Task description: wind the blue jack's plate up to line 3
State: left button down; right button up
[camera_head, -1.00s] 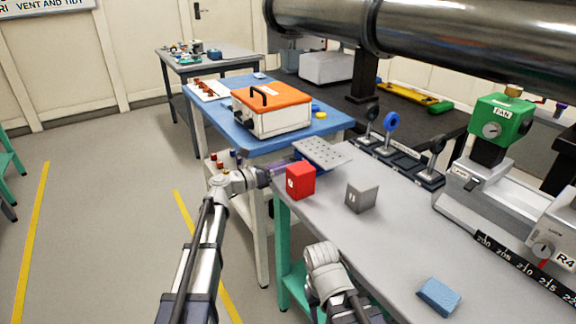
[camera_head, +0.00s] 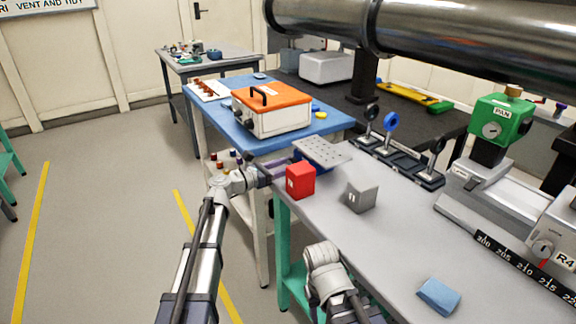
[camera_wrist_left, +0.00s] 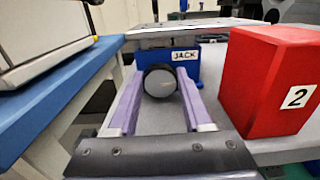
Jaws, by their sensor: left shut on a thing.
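The blue jack (camera_head: 318,167) stands near the far left corner of the grey bench, with a perforated grey plate (camera_head: 322,152) on top. In the left wrist view its blue body (camera_wrist_left: 185,72) carries a JACK label, and its round black knob (camera_wrist_left: 160,82) faces me. The plate shows there edge-on (camera_wrist_left: 200,27). My left gripper (camera_head: 272,172) has its purple fingers on either side of the knob, shut on it; they also show in the left wrist view (camera_wrist_left: 160,100). My right gripper is out of view.
A red block marked 2 (camera_head: 300,181) stands close beside the jack and my left fingers. A grey block (camera_head: 362,196) and a blue block (camera_head: 438,295) lie on the bench (camera_head: 390,245). An orange-lidded case (camera_head: 272,112) sits on the blue table behind.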

pick_arm(q)
jog(key=shift+m, duration=1.6)
jog(key=shift+c, duration=1.6)
grip_release()
jog(key=v, duration=0.8)
jog(key=shift+d, duration=0.15)
